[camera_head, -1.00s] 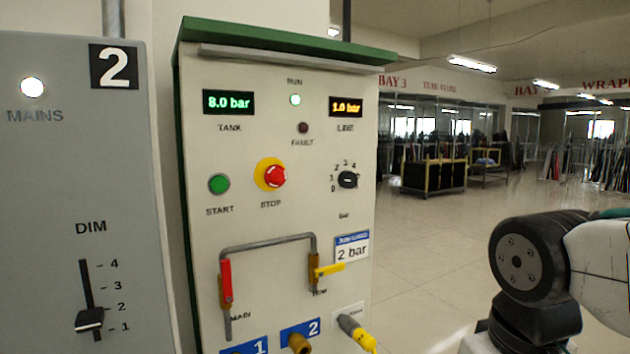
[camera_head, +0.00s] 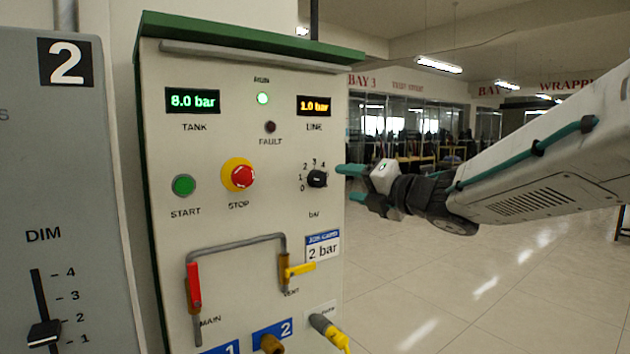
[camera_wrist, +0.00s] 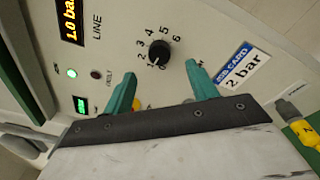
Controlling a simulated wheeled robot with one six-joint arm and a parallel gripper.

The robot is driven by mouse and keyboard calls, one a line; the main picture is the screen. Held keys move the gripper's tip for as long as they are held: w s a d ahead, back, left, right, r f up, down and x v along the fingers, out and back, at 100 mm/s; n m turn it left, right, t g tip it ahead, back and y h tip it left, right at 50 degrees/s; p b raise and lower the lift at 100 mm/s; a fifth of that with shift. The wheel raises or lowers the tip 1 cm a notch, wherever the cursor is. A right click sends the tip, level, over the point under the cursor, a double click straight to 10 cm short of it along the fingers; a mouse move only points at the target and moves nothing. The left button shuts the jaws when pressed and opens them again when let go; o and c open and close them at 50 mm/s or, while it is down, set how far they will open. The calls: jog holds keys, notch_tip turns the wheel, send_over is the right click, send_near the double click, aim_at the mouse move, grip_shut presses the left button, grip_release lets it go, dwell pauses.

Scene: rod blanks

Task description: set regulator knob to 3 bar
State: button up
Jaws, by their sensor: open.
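The black regulator knob (camera_head: 317,179) is on the right side of the panel front, below the LINE display (camera_head: 314,106), which reads 1.0 bar. In the wrist view the knob (camera_wrist: 159,51) sits inside a ring of numbers from 0 to 6; its pale mark seems to point near 1. My gripper (camera_head: 348,184) is open and empty, just right of the knob in the head view. In the wrist view its two teal fingers (camera_wrist: 162,72) are spread below the knob, apart from it.
A job card (camera_head: 322,248) below the knob reads 2 bar. Yellow vent handle (camera_head: 299,270), red main handle (camera_head: 194,288), red stop button (camera_head: 242,176) and green start button (camera_head: 184,186) share the panel. The TANK display (camera_head: 192,101) reads 8.0 bar. Open floor lies right.

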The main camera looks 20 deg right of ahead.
aim_at(322, 179)
jog(key=x, duration=0.7)
jog(key=shift+w+a, duration=0.25)
jog(key=shift+w, duration=0.05)
jog(key=c, duration=1)
